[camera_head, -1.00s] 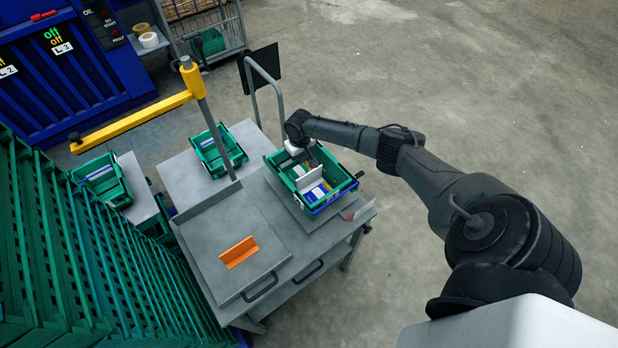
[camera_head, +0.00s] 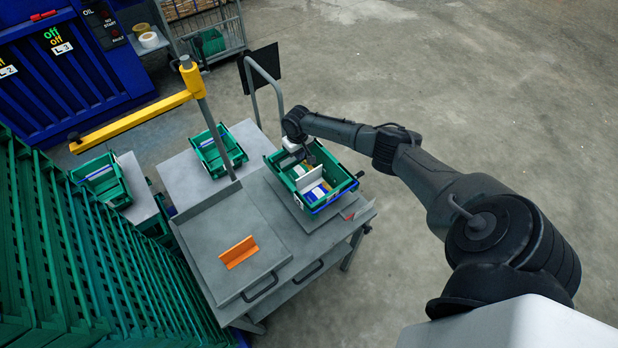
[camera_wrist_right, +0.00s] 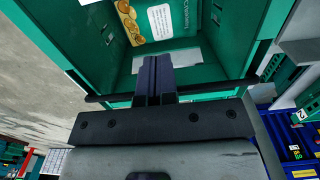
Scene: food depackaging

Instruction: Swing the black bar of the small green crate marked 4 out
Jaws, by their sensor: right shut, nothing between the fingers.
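A small green crate (camera_head: 338,200) holding flat packs stands on the right side of the grey cart; I cannot read a 4 on it. In the right wrist view, the crate wall (camera_wrist_right: 258,40) and a black bar (camera_wrist_right: 220,86) across its near end show. My right gripper (camera_head: 310,158) is at the crate's far end. Its fingers, seen in the right wrist view (camera_wrist_right: 156,62), are shut and empty, and cross the line of the bar. I cannot tell whether they touch it. My left gripper is not in view.
An orange angled piece (camera_head: 239,252) lies on the grey cart top (camera_head: 225,225). Two more green crates (camera_head: 218,150) (camera_head: 102,181) stand to the left. A yellow-armed post (camera_head: 150,118) rises behind the cart, and a grey push handle (camera_head: 265,78) stands beyond the crate.

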